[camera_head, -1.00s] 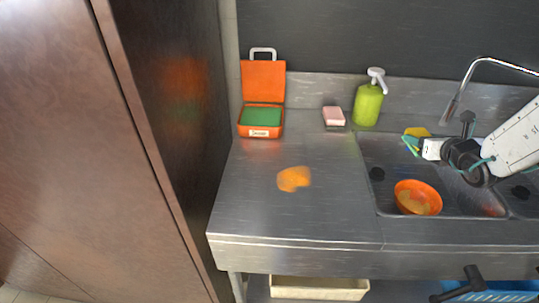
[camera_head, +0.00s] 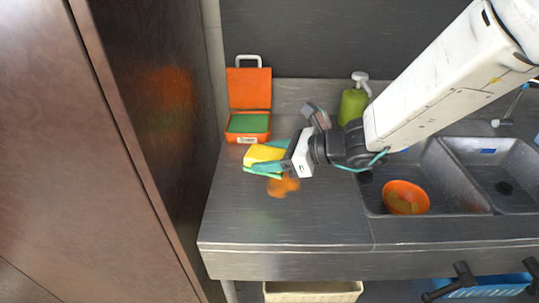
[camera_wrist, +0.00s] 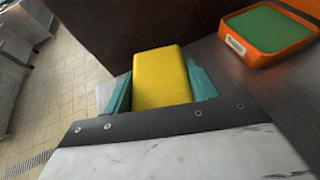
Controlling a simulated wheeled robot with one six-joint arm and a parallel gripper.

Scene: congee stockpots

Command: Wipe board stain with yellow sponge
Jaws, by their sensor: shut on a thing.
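My gripper (camera_head: 268,160) is shut on the yellow sponge (camera_head: 262,154) over the left part of the steel counter (camera_head: 330,220). In the wrist view the sponge (camera_wrist: 161,78) sits between the two teal fingers. The orange stain (camera_head: 284,185) lies on the counter just below and right of the sponge in the head view. The gripper partly covers its upper edge. I cannot tell whether the sponge touches the counter. The stain is not visible in the wrist view.
An open orange box with a green pad (camera_head: 248,123) stands behind the sponge. A green soap bottle (camera_head: 352,106) is at the back, behind my arm. The sink (camera_head: 445,170) on the right holds an orange bowl (camera_head: 405,197). A dark cabinet (camera_head: 165,130) borders the left.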

